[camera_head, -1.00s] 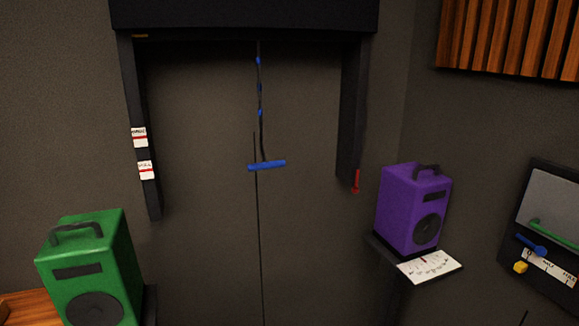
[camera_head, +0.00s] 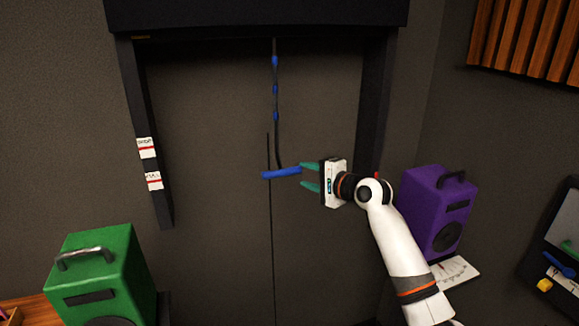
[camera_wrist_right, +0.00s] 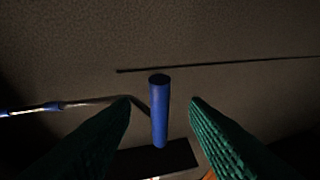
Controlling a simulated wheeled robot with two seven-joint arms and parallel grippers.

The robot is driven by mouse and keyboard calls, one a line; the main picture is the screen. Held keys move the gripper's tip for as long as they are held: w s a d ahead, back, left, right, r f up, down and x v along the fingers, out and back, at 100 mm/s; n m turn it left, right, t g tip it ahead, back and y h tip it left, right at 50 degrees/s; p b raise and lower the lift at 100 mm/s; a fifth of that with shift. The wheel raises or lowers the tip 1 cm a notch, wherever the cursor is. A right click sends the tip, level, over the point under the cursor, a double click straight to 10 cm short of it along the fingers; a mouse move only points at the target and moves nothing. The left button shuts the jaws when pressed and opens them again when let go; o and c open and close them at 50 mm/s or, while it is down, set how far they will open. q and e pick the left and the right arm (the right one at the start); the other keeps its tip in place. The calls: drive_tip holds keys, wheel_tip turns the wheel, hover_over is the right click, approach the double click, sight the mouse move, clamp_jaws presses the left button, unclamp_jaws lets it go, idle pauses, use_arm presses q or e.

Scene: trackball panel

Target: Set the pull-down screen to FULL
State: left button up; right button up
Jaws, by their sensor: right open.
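The pull-down screen's dark housing (camera_head: 250,14) spans the top of the head view. A cord (camera_head: 276,110) with blue marks hangs from it, ending in a blue bar handle (camera_head: 280,173) that lies nearly level. Two white labels with red lines, an upper one (camera_head: 146,148) and a lower one (camera_head: 154,181), sit on the left rail; their lettering is hard to read. My right gripper (camera_head: 304,177) is open at the handle's right end. In the right wrist view the handle (camera_wrist_right: 159,112) lies between the green fingers, with gaps on both sides. My left gripper is out of view.
A green speaker (camera_head: 98,270) stands at lower left. A purple speaker (camera_head: 435,212) stands at right, partly behind my right arm, with a white dial card (camera_head: 456,271) below it. A dark panel (camera_head: 552,262) is at the right edge.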

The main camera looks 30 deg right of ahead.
sight(296, 172)
drive_tip(key=p+x, duration=0.1)
drive_tip(key=x, duration=0.5)
drive_tip(key=shift+w, duration=0.15)
drive_tip(key=shift+p+x, duration=0.3)
drive_tip(key=shift+x, duration=0.55)
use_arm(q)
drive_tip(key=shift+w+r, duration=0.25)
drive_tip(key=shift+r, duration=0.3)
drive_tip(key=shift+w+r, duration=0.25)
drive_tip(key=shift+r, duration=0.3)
use_arm(e)
drive_tip(key=shift+f, duration=0.1)
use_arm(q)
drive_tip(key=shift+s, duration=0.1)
use_arm(e)
clamp_jaws()
